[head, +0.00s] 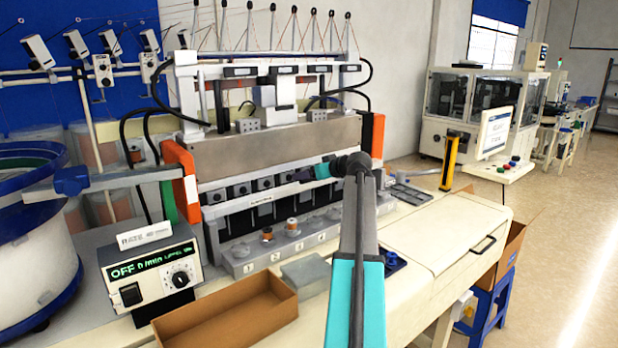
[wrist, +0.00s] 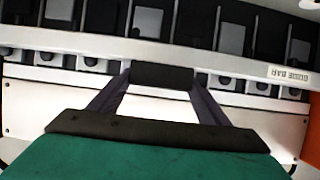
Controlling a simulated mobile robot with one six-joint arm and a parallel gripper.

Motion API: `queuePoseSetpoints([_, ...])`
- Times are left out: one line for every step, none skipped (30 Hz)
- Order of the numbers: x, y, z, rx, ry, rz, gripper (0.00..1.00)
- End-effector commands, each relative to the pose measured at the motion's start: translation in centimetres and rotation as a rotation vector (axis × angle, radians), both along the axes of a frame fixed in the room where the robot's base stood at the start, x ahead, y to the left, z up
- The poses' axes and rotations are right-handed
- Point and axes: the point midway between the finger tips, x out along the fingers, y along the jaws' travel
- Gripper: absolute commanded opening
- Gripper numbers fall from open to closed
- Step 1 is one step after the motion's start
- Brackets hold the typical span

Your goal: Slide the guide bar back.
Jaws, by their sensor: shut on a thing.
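The guide bar (wrist: 50,64) is a long pale bar running across the front of the machine, with a "GUIDE BAR" label near its right end in the wrist view. In the head view the bar (head: 235,208) runs below a row of dark blocks. My gripper (wrist: 162,77) is shut on the bar near the middle of the wrist view; its dark fingertips hide that part of the bar. In the head view my gripper (head: 305,174) reaches left from the wrist to the machine front, and my arm hides the bar's right part.
An open cardboard box (head: 225,310) and a control box (head: 150,270) reading OFF stand in front at left. Numbered spool posts (head: 268,240) stand below the bar. Orange end posts (head: 182,180) flank the machine. The cream tabletop (head: 440,235) at right is mostly clear.

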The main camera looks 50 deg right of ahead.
Motion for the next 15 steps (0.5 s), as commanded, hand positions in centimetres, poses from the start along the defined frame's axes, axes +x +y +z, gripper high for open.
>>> queuePoseSetpoints([0.37,0.00,0.40,-0.002,-0.009,0.001,0.30])
queuePoseSetpoints([0.33,-0.05,0.43,-0.002,-0.010,0.001,0.30])
queuePoseSetpoints([0.28,-0.12,0.45,-0.002,-0.010,0.000,0.30])
queuePoseSetpoints([0.24,-0.19,0.47,-0.002,-0.010,0.000,0.30])
queuePoseSetpoints([0.20,-0.24,0.48,-0.002,-0.011,-0.001,0.30])
queuePoseSetpoints([0.16,-0.32,0.51,-0.002,-0.011,-0.001,0.30])
queuePoseSetpoints([0.12,-0.36,0.52,-0.002,-0.012,-0.002,0.30])
queuePoseSetpoints([0.08,-0.43,0.54,-0.002,-0.012,-0.003,0.75])
queuePoseSetpoints([0.01,-0.50,0.52,-0.002,-0.012,-0.004,0.82])
queuePoseSetpoints([-0.06,-0.56,0.49,-0.001,-0.011,-0.005,0.87])
queuePoseSetpoints([-0.12,-0.61,0.47,-0.001,-0.010,-0.005,0.89])
queuePoseSetpoints([-0.19,-0.65,0.43,-0.001,-0.009,-0.006,0.89])
queuePoseSetpoints([-0.25,-0.68,0.41,-0.001,-0.009,-0.006,0.89])
queuePoseSetpoints([-0.29,-0.70,0.39,-0.001,-0.008,-0.007,0.89])
queuePoseSetpoints([-0.33,-0.73,0.36,-0.001,-0.008,-0.007,0.89])
